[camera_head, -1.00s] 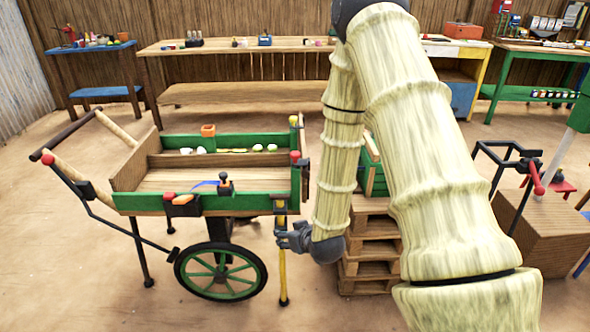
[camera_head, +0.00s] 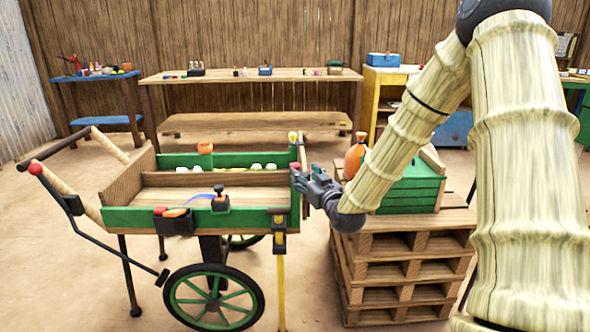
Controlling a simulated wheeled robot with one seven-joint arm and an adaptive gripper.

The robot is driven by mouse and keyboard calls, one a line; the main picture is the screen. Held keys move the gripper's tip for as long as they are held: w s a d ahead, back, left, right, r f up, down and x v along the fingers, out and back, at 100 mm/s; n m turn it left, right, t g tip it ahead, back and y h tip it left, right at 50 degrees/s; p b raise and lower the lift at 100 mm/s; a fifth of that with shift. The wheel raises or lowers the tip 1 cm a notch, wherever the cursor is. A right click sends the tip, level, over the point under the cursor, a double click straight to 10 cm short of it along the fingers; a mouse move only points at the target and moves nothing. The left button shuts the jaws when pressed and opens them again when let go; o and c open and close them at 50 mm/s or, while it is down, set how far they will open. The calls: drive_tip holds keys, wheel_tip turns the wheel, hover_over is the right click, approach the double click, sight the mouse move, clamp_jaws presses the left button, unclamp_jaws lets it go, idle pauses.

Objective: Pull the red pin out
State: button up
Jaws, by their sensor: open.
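A small red knob (camera_head: 296,168), which looks like the head of the red pin, shows at the right end of the green and wooden cart (camera_head: 130,217). My gripper (camera_head: 301,178) is open and points left, with its fingertips right at the red knob. The fingers partly cover the knob and the post below it, so I cannot tell whether they touch it. The pin's shaft is hidden.
Pallets (camera_head: 400,250) stand right of the cart, bearing a green crate (camera_head: 412,190) and an orange bottle (camera_head: 355,158). A yellow-headed post (camera_head: 293,137) stands just behind the knob.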

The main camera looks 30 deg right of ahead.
sight(297, 167)
drive_tip(key=w, duration=0.2)
drive_tip(key=w+d+b, duration=0.1)
drive_tip(key=w, duration=0.5)
drive_tip(key=shift+w+d, duration=0.15)
clamp_jaws()
